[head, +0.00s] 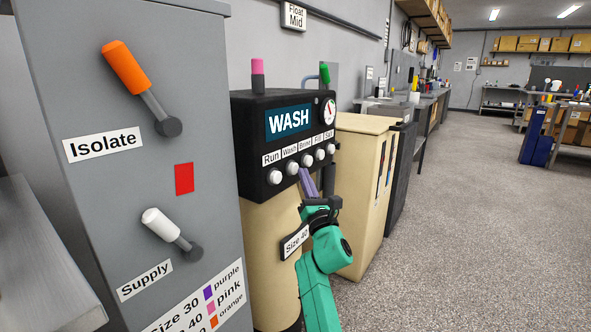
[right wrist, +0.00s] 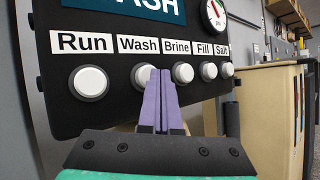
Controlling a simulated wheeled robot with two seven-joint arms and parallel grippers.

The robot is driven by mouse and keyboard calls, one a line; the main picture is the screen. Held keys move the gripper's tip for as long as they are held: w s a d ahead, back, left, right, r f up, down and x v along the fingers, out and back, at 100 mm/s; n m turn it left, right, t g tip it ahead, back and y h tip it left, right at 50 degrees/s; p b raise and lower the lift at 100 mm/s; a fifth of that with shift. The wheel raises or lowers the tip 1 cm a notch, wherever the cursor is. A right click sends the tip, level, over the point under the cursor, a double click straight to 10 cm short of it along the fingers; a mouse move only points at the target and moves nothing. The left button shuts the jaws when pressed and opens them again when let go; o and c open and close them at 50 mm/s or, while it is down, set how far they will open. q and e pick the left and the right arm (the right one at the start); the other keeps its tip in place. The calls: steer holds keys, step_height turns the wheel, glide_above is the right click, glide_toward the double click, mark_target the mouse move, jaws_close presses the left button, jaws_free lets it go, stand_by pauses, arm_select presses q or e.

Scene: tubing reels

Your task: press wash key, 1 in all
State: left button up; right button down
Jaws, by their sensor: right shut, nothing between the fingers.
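The black control head (head: 250,150) carries a row of round white keys under the labels Run, Wash, Brine, Fill and Salt. The wash key (head: 292,168) is second from the left; it also shows in the right wrist view (right wrist: 141,77), its right edge partly covered by my fingers. The display (head: 289,121) reads WASH. My right gripper (head: 304,176) is shut and empty, its purple fingers pointing up at the key row. In the right wrist view its tips (right wrist: 160,76) overlap the gap between the wash key and the brine key (right wrist: 183,73). Contact cannot be told. My left gripper is out of view.
A grey cabinet with an orange-handled Isolate lever (head: 126,68) and a white-handled Supply lever (head: 162,225) stands at left. The head sits on a beige tank (head: 268,250) labelled Size 40. A beige cabinet (head: 355,190) stands to its right. Open floor lies at right.

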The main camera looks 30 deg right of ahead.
steer(key=s, duration=0.1)
steer(key=s+d+p, duration=0.1)
steer(key=s, duration=0.1)
steer(key=s+d, duration=0.1)
steer(key=shift+s, duration=0.4)
stand_by(0.7)
